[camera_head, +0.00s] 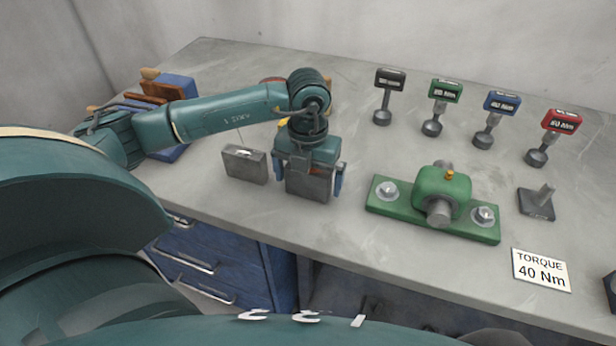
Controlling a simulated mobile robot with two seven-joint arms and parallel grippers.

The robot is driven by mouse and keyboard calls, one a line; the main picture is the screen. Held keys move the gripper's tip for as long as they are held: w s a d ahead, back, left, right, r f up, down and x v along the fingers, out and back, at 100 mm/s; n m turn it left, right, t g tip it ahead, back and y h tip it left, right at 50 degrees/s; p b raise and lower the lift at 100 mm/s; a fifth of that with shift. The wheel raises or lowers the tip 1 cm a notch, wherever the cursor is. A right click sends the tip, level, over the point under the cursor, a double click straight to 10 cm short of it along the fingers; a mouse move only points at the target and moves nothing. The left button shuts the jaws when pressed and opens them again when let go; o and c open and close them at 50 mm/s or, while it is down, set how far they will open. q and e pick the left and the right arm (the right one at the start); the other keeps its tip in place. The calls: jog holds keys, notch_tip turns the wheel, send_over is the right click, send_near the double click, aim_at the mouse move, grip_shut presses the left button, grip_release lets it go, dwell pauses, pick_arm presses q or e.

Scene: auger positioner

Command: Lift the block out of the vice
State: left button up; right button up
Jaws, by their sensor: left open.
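My left gripper (310,192) is open and points down at the table's front part. Its two blue fingers stand on either side of a dark grey block-shaped piece (309,186), and I cannot tell whether they touch it. A similar grey piece (245,165) stands just to the left, near the front edge. I cannot tell whether these grey pieces are the block or parts of the vice. The gripper body and wrist hide what lies behind. My right gripper is not in view.
A green bearing block (441,192) on a green base is bolted to the grey table (350,235) at right. Several torque tools with displays stand behind it, the red one (562,120) rightmost. A blue rack (178,88) sits back left. A "TORQUE 40 Nm" card (541,269) is front right.

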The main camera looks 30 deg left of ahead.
pick_arm(q)
jog(key=shift+f, duration=0.6)
jog(key=c, duration=1.9)
jog(key=shift+w+r, duration=0.15)
jog(key=shift+r, duration=0.05)
jog(key=shift+c, duration=0.3)
